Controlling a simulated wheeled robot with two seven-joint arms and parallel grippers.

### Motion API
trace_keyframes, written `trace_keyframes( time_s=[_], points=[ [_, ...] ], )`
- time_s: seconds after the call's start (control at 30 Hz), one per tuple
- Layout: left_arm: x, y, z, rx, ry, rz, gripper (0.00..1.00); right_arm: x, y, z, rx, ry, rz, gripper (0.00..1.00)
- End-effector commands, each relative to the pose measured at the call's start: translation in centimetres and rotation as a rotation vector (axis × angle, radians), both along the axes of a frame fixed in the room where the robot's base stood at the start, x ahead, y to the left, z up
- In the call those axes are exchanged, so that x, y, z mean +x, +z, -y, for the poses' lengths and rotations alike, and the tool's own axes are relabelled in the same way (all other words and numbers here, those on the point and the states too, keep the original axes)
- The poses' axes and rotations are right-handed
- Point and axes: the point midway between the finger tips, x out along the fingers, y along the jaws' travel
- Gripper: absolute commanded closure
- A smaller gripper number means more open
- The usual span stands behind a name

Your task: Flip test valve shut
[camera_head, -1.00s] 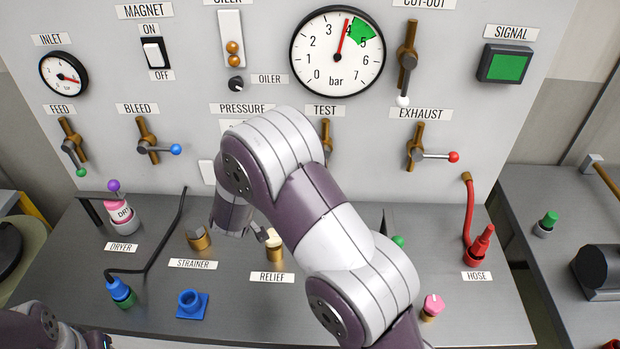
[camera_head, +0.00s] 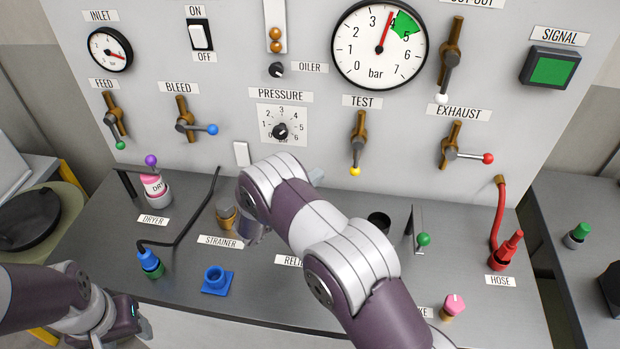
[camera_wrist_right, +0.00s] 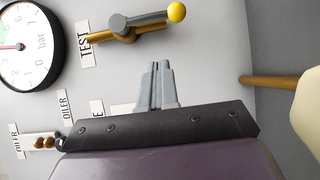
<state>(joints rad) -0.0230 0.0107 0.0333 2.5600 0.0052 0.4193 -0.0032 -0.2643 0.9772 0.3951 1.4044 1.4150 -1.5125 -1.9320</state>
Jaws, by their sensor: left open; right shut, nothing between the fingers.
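The test valve (camera_head: 359,128) is on the panel under its TEST label, with a brown body and a grey lever ending in a yellow knob (camera_head: 355,171). The lever hangs straight down, in line with the brown body. In the right wrist view the valve (camera_wrist_right: 125,28) and its yellow knob (camera_wrist_right: 177,12) lie beyond the fingertips, apart from them. My right gripper (camera_wrist_right: 158,68) is shut and empty; in the head view my own arm mostly hides it. My left gripper (camera_head: 142,328) is open at the lower left, far from the valve, its fingers only partly seen.
The exhaust valve (camera_head: 452,144) with a red knob is right of the test valve, and the pressure dial (camera_head: 281,130) is left of it. The big gauge (camera_head: 379,45) is above. Below, the bench holds a green-knobbed lever (camera_head: 423,239) and a red hose (camera_head: 497,215).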

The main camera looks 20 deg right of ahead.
Motion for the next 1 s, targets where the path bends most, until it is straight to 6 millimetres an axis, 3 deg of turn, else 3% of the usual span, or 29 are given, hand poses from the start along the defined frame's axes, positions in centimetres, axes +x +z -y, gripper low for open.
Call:
trace_keyframes(
  time_s=[0.23,0.4,1.0],
  points=[
    [0.0,2.2,0.0,0.0,0.0,0.0,0.43,2.1,0.4,4.9,0.001,-0.003,0.0,1.0],
    [0.0,3.8,0.0,0.0,0.0,0.0,0.43,1.1,0.4,7.2,0.0,0.0,-0.001,1.0],
    [0.0,3.8,0.0,0.0,0.0,0.0,0.43,0.7,-0.1,8.5,-0.005,0.0,-0.003,1.0]
  ],
)
